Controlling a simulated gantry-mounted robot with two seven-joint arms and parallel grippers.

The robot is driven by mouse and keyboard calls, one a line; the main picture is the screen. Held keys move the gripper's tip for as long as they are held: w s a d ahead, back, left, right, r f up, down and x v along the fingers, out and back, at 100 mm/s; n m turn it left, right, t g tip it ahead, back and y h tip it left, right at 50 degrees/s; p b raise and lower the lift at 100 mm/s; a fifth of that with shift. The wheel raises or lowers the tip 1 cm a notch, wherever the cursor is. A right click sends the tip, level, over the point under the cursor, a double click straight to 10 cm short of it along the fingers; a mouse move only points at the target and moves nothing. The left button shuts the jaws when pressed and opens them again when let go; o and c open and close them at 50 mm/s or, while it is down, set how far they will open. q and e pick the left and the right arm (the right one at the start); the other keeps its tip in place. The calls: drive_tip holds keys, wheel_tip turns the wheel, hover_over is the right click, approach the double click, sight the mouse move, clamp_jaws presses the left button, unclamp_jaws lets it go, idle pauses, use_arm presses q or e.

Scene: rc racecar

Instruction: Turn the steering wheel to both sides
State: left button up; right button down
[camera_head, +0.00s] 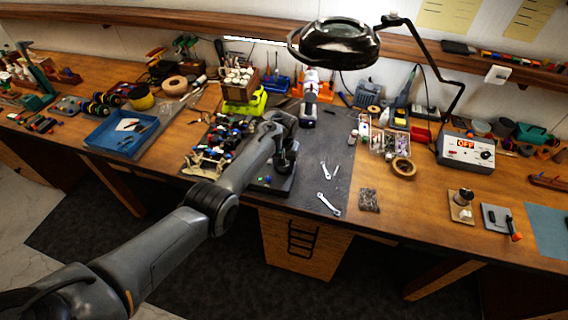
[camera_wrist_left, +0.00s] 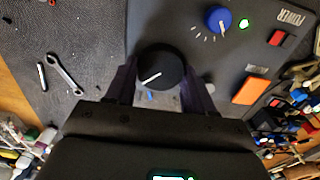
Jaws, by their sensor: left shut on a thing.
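The steering wheel appears as a round black knob (camera_wrist_left: 160,69) with a white line, on a dark control panel (camera_wrist_left: 190,25) in the left wrist view. My left gripper (camera_wrist_left: 160,80) is shut on this knob, one finger on each side. In the head view, my left arm reaches from the lower left to the bench, and my left gripper (camera_head: 285,163) is over the panel (camera_head: 278,188). The arm hides much of the panel and the knob there. My right gripper is in neither view.
On the panel are a blue dial (camera_wrist_left: 217,19), an orange button (camera_wrist_left: 250,91) and a red switch (camera_wrist_left: 281,38). Wrenches (camera_head: 328,204) lie on the grey mat (camera_head: 300,200). A magnifier lamp (camera_head: 340,45) overhangs the back. A blue tray (camera_head: 95,141) is at left.

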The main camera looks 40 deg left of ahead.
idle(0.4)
use_arm(q)
drive_tip(key=o, duration=1)
drive_tip(key=shift+o, duration=0.2)
drive_tip(key=shift+r, duration=0.1)
wheel_tip(320, 180, up, 11)
drive_tip(key=shift+f+b, duration=0.2)
drive_tip(key=shift+b, duration=0.1)
